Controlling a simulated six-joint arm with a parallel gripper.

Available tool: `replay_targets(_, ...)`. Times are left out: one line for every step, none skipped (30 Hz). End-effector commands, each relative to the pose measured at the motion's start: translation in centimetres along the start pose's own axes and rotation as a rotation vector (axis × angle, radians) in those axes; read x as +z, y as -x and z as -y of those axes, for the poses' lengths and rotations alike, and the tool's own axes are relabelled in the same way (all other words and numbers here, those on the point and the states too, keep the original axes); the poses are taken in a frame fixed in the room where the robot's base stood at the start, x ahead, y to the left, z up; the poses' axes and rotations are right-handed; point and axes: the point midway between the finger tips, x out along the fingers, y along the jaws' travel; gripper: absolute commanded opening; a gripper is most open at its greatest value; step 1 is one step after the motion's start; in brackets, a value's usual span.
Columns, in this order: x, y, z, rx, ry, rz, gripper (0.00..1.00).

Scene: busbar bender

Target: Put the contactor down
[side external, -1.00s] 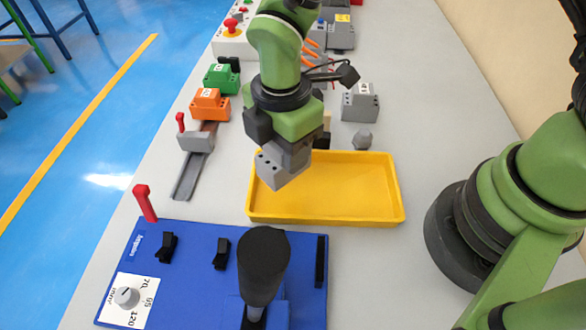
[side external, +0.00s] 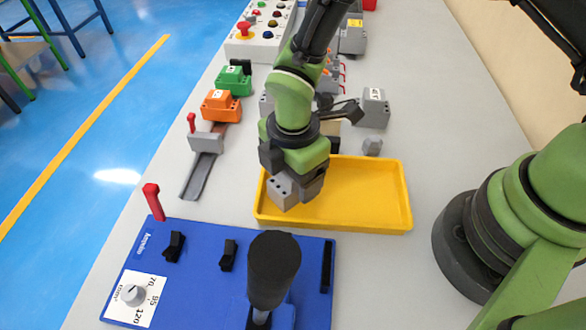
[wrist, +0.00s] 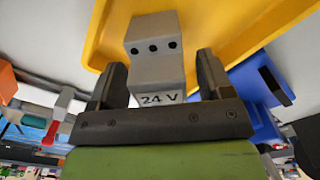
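The contactor is a grey block marked 24 V, with dark holes in one face. In the wrist view the contactor (wrist: 155,62) sits between the two dark fingers of my gripper (wrist: 163,75). In the side view the contactor (side external: 284,191) is low at the left end of the yellow tray (side external: 372,222), inside its outline. My gripper (side external: 296,178) is above it, with its fingers at the block's sides.
A blue panel (side external: 205,262) with switches and a black cylinder (side external: 273,268) stands in front of the tray. Orange (side external: 221,107) and green (side external: 232,81) blocks and a rail (side external: 197,175) are at the left. A grey block (side external: 374,108) stands behind the tray, whose right part is empty.

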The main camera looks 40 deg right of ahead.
Motion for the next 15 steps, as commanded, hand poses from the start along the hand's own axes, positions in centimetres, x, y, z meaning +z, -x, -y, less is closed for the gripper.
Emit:
replay_targets(0.0,0.0,0.0,0.0,0.0,0.0,0.73)
replay_targets(0.0,0.0,0.0,0.0,0.0,0.0,0.73)
replay_targets(0.0,0.0,0.0,0.0,0.0,0.0,0.73)
replay_targets(0.0,0.0,0.0,0.0,0.0,0.0,0.73)
replay_targets(0.0,0.1,0.0,0.0,0.0,0.0,0.73)
replay_targets(0.0,0.2,0.0,0.001,0.0,0.0,0.73)
replay_targets(0.0,0.4,0.0,0.001,0.0,-0.001,0.73)
replay_targets(0.0,0.6,0.0,0.001,0.0,-0.001,0.73)
replay_targets(0.0,1.1,-0.1,0.002,0.0,-0.001,0.73)
replay_targets(-0.1,1.6,-0.1,0.004,0.001,-0.002,0.73)
replay_targets(-0.1,2.0,-0.1,0.003,0.001,-0.002,0.73)
replay_targets(-0.1,2.8,-0.1,0.005,0.001,-0.003,0.73)
replay_targets(-0.1,3.5,-0.1,0.006,0.001,-0.003,0.73)
replay_targets(-0.1,4.2,-0.1,0.006,0.0,-0.003,0.73)
replay_targets(-0.1,5.1,-0.1,0.006,0.0,-0.004,0.73)
